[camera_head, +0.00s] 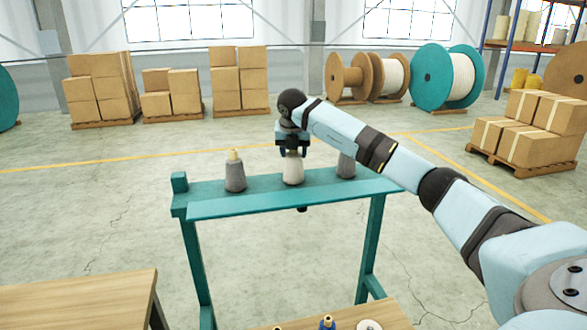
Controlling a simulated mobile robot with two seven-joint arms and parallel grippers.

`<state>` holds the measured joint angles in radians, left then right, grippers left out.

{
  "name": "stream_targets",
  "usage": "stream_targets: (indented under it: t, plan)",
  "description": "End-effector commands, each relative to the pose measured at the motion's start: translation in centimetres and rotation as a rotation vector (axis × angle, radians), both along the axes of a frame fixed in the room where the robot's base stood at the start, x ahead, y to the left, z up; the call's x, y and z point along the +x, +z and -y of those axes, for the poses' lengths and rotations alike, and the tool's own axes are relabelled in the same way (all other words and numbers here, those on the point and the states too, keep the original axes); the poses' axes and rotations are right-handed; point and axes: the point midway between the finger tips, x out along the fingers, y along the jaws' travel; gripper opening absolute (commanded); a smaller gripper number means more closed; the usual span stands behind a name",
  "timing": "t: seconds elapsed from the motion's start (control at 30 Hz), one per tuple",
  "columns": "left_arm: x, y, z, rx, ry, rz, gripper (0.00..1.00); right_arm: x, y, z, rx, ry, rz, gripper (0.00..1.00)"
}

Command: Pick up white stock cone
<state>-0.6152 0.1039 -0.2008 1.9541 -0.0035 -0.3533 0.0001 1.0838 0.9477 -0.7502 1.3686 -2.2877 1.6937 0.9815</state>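The white stock cone (293,173) stands upright on the teal rack's top shelf (250,205), between two grey cones. My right gripper (293,152) points down directly over it, with its dark fingers apart on either side of the cone's top. The fingers look open, and I see no clear contact with the cone. The gripper hides the cone's tip. My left gripper is not in view.
A grey cone (235,177) with a yellow tip stands left of the white one, and another grey cone (346,166) stands close on the right, partly behind my arm. A wooden table (80,298) is at the lower left.

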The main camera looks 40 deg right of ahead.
Motion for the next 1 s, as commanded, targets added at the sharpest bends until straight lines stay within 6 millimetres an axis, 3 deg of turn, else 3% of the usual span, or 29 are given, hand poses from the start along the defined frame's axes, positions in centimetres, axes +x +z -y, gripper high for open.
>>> stream_targets:
  t: [0.03, 0.2, 0.47, 0.67, 0.77, 1.0]
  plan:
    - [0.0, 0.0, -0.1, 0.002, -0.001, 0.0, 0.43, 0.0, 0.0, 0.0, 0.0, 0.0, 0.0, 0.39]
    - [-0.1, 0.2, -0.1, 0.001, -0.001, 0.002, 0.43, 0.0, 0.0, 0.0, 0.0, 0.0, 0.0, 0.0]
    - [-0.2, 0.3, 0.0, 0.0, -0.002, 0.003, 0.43, 0.0, 0.2, 0.0, 0.0, 0.0, 0.001, 0.0]
    - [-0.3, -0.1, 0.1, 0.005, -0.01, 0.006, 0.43, 0.1, 1.5, 0.0, 0.001, 0.0, 0.004, 0.0]
    - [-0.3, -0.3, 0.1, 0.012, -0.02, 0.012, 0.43, 0.0, 3.2, 0.0, 0.001, 0.001, 0.005, 0.0]
    - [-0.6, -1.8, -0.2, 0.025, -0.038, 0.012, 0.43, 0.1, 10.3, -0.1, 0.002, 0.0, 0.008, 0.0]
